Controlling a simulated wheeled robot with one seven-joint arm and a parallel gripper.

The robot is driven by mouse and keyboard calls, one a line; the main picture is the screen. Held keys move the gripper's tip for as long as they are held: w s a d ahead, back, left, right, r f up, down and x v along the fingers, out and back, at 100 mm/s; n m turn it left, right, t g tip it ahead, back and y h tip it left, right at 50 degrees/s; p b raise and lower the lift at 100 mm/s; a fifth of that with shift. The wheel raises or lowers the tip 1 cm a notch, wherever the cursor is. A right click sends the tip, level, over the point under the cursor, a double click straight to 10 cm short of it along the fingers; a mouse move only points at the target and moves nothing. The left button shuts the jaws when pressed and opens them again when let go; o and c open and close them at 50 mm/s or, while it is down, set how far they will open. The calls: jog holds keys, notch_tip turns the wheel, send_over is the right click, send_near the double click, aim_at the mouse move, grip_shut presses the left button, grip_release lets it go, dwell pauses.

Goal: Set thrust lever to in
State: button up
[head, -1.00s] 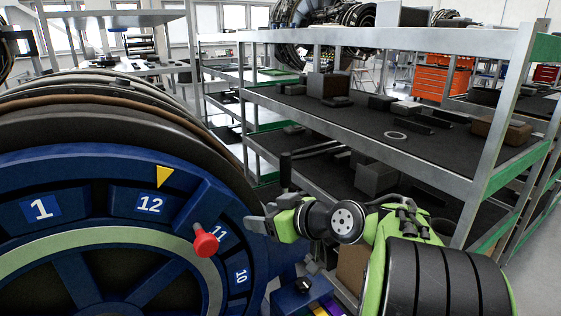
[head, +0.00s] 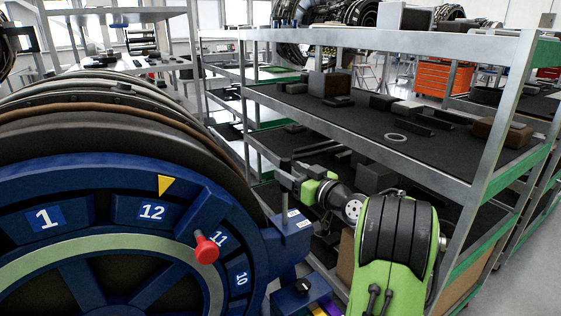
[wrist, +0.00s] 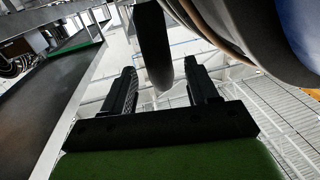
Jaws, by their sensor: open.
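A dark bar (wrist: 153,45), which looks like the thrust lever's handle, shows in the wrist view. It reaches down toward the space between the two fingers of my gripper (wrist: 163,90). The fingers stand apart, with a gap on each side of the bar, so it is not clamped. In the head view my gripper (head: 284,172) is above a blue upright block (head: 292,238) with a small white label, beside the engine. The lever handle is hard to make out there, and its setting cannot be read.
The blue engine ring (head: 158,212) with numbered plates and a red knob (head: 206,249) fills the left. A metal shelf rack (head: 400,115) with dark parts stands close to my arm on the right. A blue box with a black knob (head: 303,287) is at bottom centre.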

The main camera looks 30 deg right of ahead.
jog(key=w, duration=0.5)
jog(key=shift+a+p, duration=0.25)
jog(key=shift+p, duration=0.1)
jog(key=shift+c, duration=0.4)
grip_shut()
